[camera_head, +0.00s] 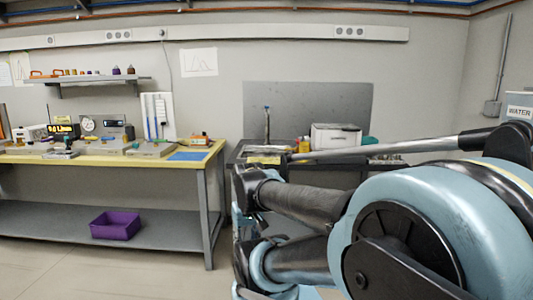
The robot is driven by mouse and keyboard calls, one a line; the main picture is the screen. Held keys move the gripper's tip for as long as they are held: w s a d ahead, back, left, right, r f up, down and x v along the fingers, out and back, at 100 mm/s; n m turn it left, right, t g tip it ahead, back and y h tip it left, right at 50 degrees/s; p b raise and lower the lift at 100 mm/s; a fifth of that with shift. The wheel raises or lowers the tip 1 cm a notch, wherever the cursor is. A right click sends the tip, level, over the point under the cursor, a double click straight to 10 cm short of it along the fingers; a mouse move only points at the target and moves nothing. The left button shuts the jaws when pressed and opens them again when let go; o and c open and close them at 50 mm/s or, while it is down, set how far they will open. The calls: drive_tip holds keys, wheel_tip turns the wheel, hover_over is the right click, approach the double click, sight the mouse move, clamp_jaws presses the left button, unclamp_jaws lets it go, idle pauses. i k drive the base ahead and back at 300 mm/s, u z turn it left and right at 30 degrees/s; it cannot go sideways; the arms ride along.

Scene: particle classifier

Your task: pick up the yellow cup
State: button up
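I cannot make out a yellow cup for certain. A small yellow-orange object (304,145) stands on the dark counter at the back, left of a white box-shaped device; it is too small to tell whether it is a cup. My blue and black arm fills the right and lower middle of the head view and hides much of the counter and the floor in front of it. My gripper's fingers do not show.
A yellow-topped workbench (112,158) with several instruments stands at the left. A purple bin (115,226) sits on its lower shelf. A white device (336,137) stands on the back counter. Floor is clear at lower left.

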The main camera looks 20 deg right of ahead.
sight(304, 147)
drive_tip(key=u, duration=0.2)
drive_tip(key=i, duration=1.3)
drive_tip(key=z, duration=0.45)
